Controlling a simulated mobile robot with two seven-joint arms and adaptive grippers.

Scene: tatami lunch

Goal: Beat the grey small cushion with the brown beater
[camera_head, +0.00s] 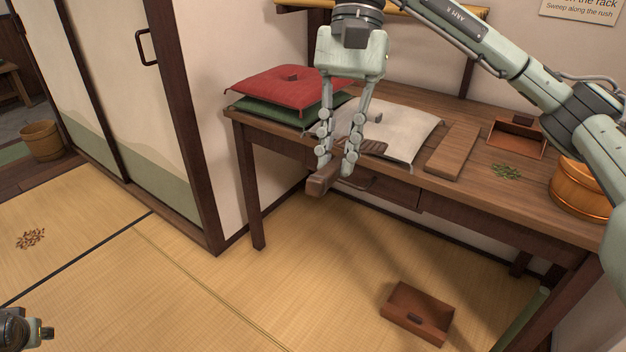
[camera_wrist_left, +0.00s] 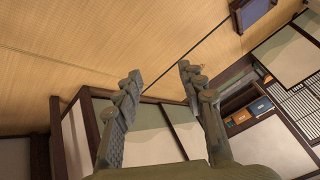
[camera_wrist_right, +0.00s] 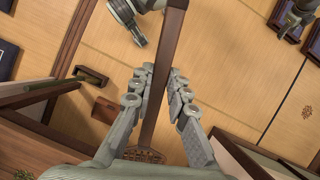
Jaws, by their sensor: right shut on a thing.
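The grey small cushion (camera_head: 408,127) lies flat on the wooden table, right of the red and green cushions. My right gripper (camera_head: 337,172) is in front of the cushion's left part, above the table's front edge. It is shut on the brown beater (camera_head: 324,180); the beater's handle runs between the fingers in the right wrist view (camera_wrist_right: 163,75). The beater's slotted head (camera_head: 373,147) shows against the cushion; whether it touches cannot be told. My left gripper (camera_wrist_left: 162,75) is open and empty; a bit of it shows at the head view's lower left.
A red cushion (camera_head: 285,83) lies on a green one (camera_head: 270,112). A brown board (camera_head: 453,152), a dustpan (camera_head: 517,136), green bits (camera_head: 505,171) and a wooden tub (camera_head: 578,190) are on the table's right. Another dustpan (camera_head: 418,314) is on the tatami. The floor's middle is clear.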

